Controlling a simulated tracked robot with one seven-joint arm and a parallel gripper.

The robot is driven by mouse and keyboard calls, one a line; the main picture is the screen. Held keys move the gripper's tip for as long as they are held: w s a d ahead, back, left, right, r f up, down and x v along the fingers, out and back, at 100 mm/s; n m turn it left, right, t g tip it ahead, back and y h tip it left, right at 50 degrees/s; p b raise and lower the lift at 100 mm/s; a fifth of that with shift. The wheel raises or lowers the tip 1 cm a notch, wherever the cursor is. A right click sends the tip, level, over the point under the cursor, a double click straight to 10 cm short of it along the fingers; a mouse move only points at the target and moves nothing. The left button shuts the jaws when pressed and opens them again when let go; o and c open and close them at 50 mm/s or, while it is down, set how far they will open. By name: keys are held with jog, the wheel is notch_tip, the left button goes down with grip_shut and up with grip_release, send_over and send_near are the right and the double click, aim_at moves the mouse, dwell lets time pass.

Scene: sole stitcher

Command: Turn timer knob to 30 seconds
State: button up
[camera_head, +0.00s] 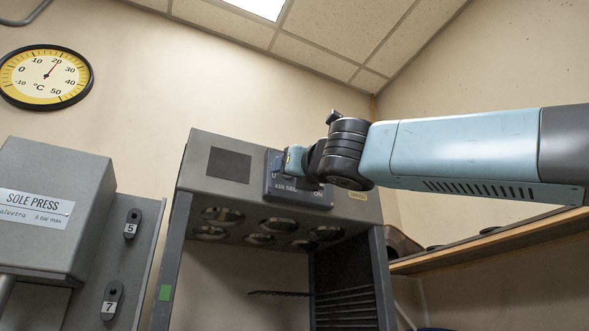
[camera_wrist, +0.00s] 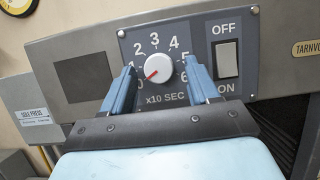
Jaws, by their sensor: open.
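The timer knob (camera_wrist: 158,69) is a white round dial on a dark panel (camera_wrist: 203,34) in the wrist view. Its red pointer aims to the lower left, away from the 3 at the top. Numbers ring the knob, with "x10 SEC" below; my left finger partly hides the low-number side. My gripper (camera_wrist: 160,66) is open, with one blue finger on each side of the knob and visible gaps between. In the head view my gripper (camera_head: 291,160) is in front of the panel (camera_head: 317,196) and hides the knob.
A rocker switch (camera_wrist: 227,59) marked OFF and ON sits right of the knob, close to my right finger. The grey machine housing (camera_head: 198,167) carries the panel above an open bay. A sole press (camera_head: 62,200) stands left; a wooden shelf (camera_head: 480,243) is at right.

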jog(key=c, duration=0.9)
jog(key=shift+d, duration=0.15)
jog(key=shift+c, duration=0.6)
